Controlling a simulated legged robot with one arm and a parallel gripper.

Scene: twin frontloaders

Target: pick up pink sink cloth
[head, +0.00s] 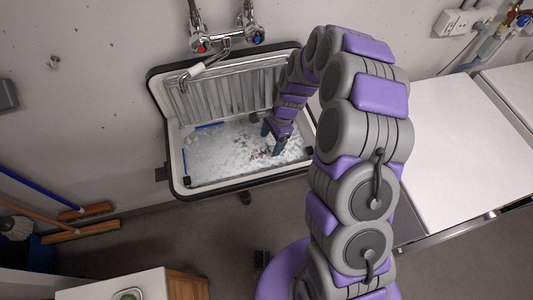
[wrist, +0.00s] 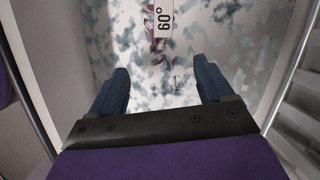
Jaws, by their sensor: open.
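My gripper (head: 271,141) reaches down into the wall sink (head: 178,172) in the head view. Its two blue fingers are apart in the wrist view (wrist: 160,78), with nothing between them. Pinkish-red patches (head: 262,155) show on the sink floor close to the fingertips. In the wrist view a dark pink strip (wrist: 154,46) lies beyond the fingertips, near the picture's middle. I cannot make out the cloth's full outline.
The sink walls stand close around my gripper. A tap (head: 205,70) hangs over the sink's back left. A white worktop (head: 465,150) is on the right, and brooms (head: 85,212) lie at the lower left. A ribbed surface (wrist: 300,120) shows at the wrist view's right.

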